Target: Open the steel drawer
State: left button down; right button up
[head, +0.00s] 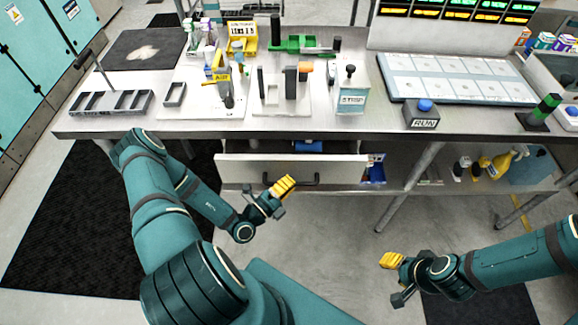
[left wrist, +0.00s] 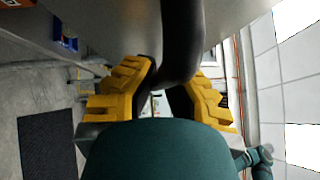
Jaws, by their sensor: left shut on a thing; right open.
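The steel drawer (head: 240,170) hangs under the workbench top, with a plain pale front and a dark bar handle (head: 308,182). A dark gap shows between the bench edge and the top of the drawer front, with a blue object (head: 308,146) visible in it. My left gripper (head: 283,187) is at the handle's left part, its yellow fingers shut on it. In the left wrist view, the dark handle bar (left wrist: 182,45) passes between the yellow fingers (left wrist: 165,90). My right gripper (head: 393,275) is open and empty, low to the right, apart from the drawer.
The workbench top (head: 150,127) carries a grey compartment tray (head: 110,103), a yellow-grey tool, a STRIP box (head: 352,95) and a RUN button box (head: 422,115). A lower shelf at right holds bottles (head: 500,162). A table leg (head: 408,185) stands right of the drawer. Floor before the drawer is clear.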

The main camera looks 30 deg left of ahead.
pick_arm(q)
jog(key=s+d+p, duration=0.2)
jog(key=s+d, duration=0.7)
jog(key=s, duration=0.5)
jog(key=shift+s+d, duration=0.2)
jog(key=shift+s, duration=0.2)
jog(key=shift+r, duration=0.1)
jog(key=c, duration=1)
grip_release()
jog(key=v, duration=1.2)
